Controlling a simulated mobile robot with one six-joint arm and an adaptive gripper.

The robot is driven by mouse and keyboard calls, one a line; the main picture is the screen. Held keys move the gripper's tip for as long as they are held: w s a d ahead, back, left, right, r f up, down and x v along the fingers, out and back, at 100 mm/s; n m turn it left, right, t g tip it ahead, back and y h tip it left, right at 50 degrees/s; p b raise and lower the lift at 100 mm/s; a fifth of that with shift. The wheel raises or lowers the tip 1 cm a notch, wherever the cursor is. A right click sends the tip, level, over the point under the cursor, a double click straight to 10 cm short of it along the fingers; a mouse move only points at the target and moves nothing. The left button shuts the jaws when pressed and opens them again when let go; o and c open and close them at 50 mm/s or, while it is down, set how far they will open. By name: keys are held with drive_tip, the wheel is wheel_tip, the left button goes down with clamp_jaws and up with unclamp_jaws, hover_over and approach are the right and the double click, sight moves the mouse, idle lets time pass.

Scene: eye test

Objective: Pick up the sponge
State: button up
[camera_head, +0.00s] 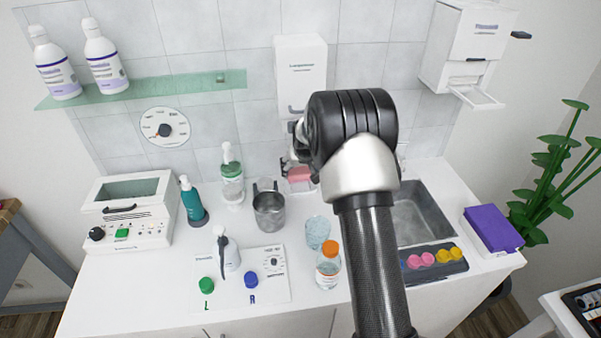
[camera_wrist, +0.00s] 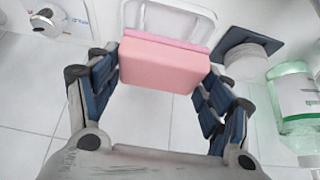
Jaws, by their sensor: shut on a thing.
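The sponge (camera_head: 299,174) is a pink block below the white wall dispenser, partly hidden by my gripper in the head view. In the wrist view the sponge (camera_wrist: 157,66) sits between the two fingers of my gripper (camera_wrist: 160,72). The fingers are shut on its two short sides. A white tray or frame (camera_wrist: 172,20) shows right behind the sponge; I cannot tell whether they touch. In the head view my gripper (camera_head: 299,152) is mostly hidden behind my black wrist.
A clear green bottle (camera_head: 232,184) and a grey metal beaker (camera_head: 269,210) stand left of the sponge. The white dispenser (camera_head: 300,72) hangs above it. A glass (camera_head: 317,232) and an orange-capped bottle (camera_head: 328,268) stand in front. The sink (camera_head: 420,215) lies right.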

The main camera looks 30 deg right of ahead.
drive_tip(key=s+d, duration=1.1)
drive_tip(key=d, duration=0.2)
drive_tip(key=shift+s+d+r+b, duration=0.15)
drive_tip(key=shift+s+d+b, duration=0.15)
drive_tip(key=shift+s+b, duration=0.15)
